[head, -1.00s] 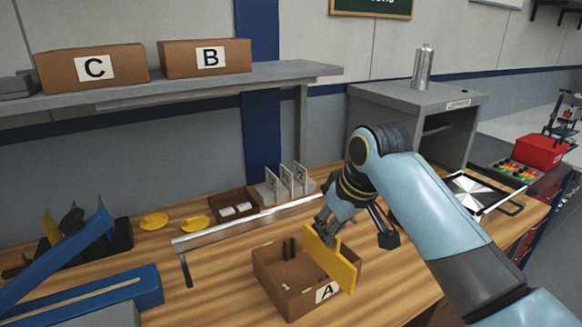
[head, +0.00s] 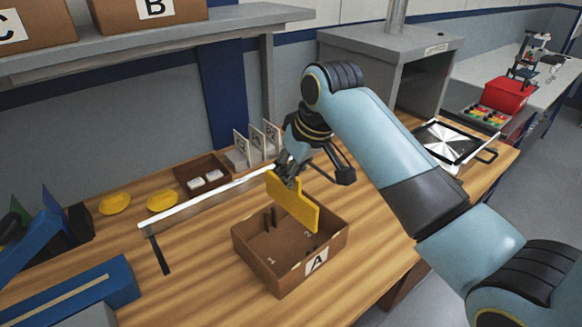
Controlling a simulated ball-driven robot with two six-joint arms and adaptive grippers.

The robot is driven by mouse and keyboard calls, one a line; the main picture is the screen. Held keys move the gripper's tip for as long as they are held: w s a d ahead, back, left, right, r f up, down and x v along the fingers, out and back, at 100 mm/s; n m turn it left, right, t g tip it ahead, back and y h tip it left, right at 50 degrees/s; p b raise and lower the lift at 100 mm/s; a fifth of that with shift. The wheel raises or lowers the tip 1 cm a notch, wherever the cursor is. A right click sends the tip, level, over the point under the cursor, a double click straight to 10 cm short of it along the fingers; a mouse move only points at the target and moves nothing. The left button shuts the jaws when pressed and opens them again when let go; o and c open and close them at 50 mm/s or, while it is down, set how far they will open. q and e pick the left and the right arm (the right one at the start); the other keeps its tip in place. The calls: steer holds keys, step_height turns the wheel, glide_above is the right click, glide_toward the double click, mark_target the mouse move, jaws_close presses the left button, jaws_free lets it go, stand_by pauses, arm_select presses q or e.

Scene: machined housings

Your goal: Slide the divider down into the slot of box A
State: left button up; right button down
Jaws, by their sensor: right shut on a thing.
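Box A (head: 265,280) is an open brown box with an "A" label on its front, on the wooden table. Dark slot rails stand on its inner walls, and the numbers 1 and 2 show on its floor. My right gripper (head: 288,182) is shut on the top edge of the yellow divider (head: 297,208). The divider is a flat plate, held tilted above the back right part of the box. Its lower edge appears at or above the rim; I cannot tell whether it touches. My left gripper is not in view.
A metal rail (head: 205,203) runs behind the box. Beyond it are a brown tray (head: 186,176) with white pieces, upright numbered white plates (head: 257,140) and yellow discs (head: 162,200). A blue fixture (head: 85,297) stands at left. A grey cabinet (head: 375,60) stands behind my right arm.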

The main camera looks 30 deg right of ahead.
steer(key=b, duration=0.2)
glide_above(293, 214)
steer(key=w, duration=0.1)
steer(key=shift+d+f, duration=0.15)
steer(key=shift+f, duration=2.15)
steer(key=shift+p, duration=0.45)
steer(key=shift+p, duration=0.3)
steer(key=shift+p, duration=0.5)
steer(key=shift+f+b, duration=1.95)
steer(key=shift+f, duration=2.15)
steer(key=c, duration=1.3)
jaws_free()
